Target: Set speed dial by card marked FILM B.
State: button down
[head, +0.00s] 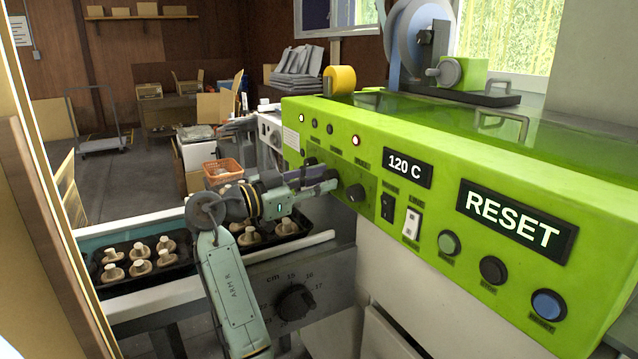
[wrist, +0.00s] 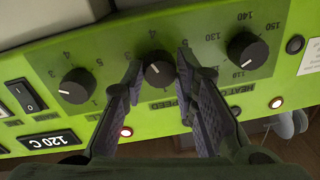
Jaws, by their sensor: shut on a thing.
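The black speed dial (wrist: 158,72) is in the middle of the wrist view, on the green machine panel, with a white pointer mark and a number scale partly covered by my fingers. My gripper (wrist: 160,66) has one finger on each side of the dial and is shut on it. In the head view my gripper (head: 328,180) reaches the panel's left part and hides the speed dial. A small white card (head: 290,138) is at the panel's left end; it also shows at the wrist view's right edge (wrist: 311,57). Its writing is too small to read.
In the wrist view, a similar knob (wrist: 77,86) and the heat dial (wrist: 247,50) flank the speed dial closely. Switches and a 120 C display (head: 407,168) are right of my gripper. A dark tray of mushrooms (head: 180,268) lies below the arm.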

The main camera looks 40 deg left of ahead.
jog(key=c, duration=1.3)
grip_release()
jog(key=v, duration=1.2)
jog(key=shift+f, duration=0.1)
